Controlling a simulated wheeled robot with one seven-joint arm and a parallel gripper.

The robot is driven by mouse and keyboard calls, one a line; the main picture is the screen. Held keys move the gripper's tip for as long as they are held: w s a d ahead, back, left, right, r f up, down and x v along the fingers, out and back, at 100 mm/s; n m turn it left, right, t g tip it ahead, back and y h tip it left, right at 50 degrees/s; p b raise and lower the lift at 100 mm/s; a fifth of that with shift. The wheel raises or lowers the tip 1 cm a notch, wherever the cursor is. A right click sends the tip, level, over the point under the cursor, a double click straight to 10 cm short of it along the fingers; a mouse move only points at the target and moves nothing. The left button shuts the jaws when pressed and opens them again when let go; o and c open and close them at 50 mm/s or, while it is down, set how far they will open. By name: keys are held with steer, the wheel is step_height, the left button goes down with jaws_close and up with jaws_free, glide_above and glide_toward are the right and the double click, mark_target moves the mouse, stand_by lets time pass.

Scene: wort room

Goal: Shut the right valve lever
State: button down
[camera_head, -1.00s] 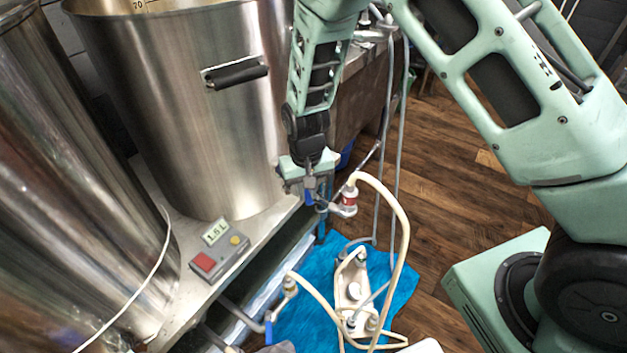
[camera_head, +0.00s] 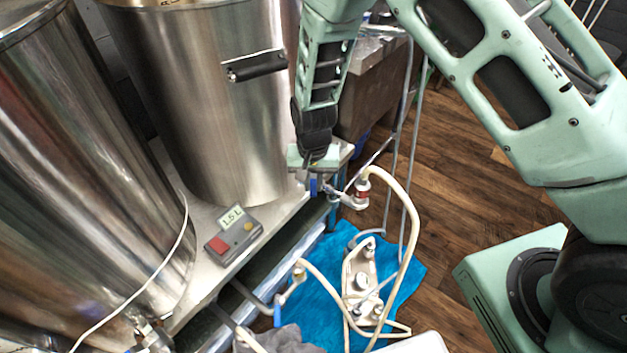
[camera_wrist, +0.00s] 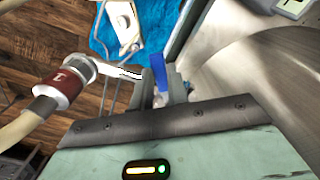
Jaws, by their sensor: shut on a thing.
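The right valve has a blue lever (camera_head: 314,187) below the right steel pot (camera_head: 195,110). Its pipe runs right to a fitting with a red band (camera_head: 362,195) and a cream hose. My gripper (camera_head: 312,177) is at this lever and shut on it. In the wrist view the blue lever (camera_wrist: 159,73) stands up between the close-set fingers of my gripper (camera_wrist: 160,90). The red-banded fitting (camera_wrist: 62,88) is beside the fingers on the left there. The fingers and wrist hide much of the valve body.
A left valve with a blue lever (camera_head: 278,312) and hose is nearer, below the shelf. A pump (camera_head: 362,280) lies on a blue cloth (camera_head: 318,310) on the wooden floor. A control box (camera_head: 235,236) sits on the shelf. Thin grey pipes (camera_head: 398,140) rise right of the valve.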

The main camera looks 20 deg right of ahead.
mark_target(313, 187)
steer(key=c, duration=1.4)
jaws_free()
steer(key=shift+o, duration=0.2)
step_height(313, 187, up, 18)
steer(key=p, duration=0.1)
steer(key=shift+f, duration=0.25)
